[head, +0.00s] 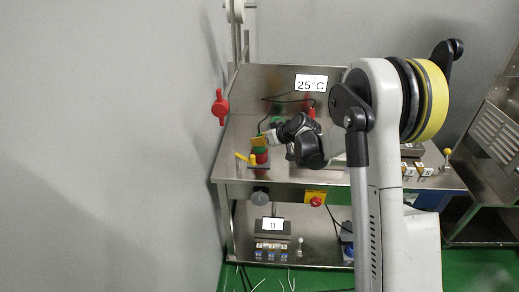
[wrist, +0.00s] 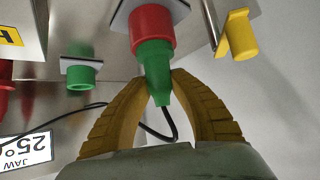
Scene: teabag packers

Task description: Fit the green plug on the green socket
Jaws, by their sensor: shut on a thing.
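The green plug (wrist: 156,70) tapers to a narrow end with a black cable. In the wrist view my gripper (wrist: 173,78) has its yellow fingers closed on its narrow part. The plug's wide end is at the mouth of a red socket (wrist: 151,24) and lined up with it. I cannot tell how deep it sits. The green socket (wrist: 82,74) is on a plate to the left in the wrist view, with an open mouth and nothing in it. In the head view my gripper (head: 260,142) is above the red socket (head: 261,158) at the bench's left side.
A yellow handle (wrist: 240,36) stands close beside the red socket. A display reading 25°C (head: 311,83) is on the back panel. A red plug (head: 309,105) is near it. A red knob (head: 220,107) juts out at the bench's left edge. Black cables cross the back.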

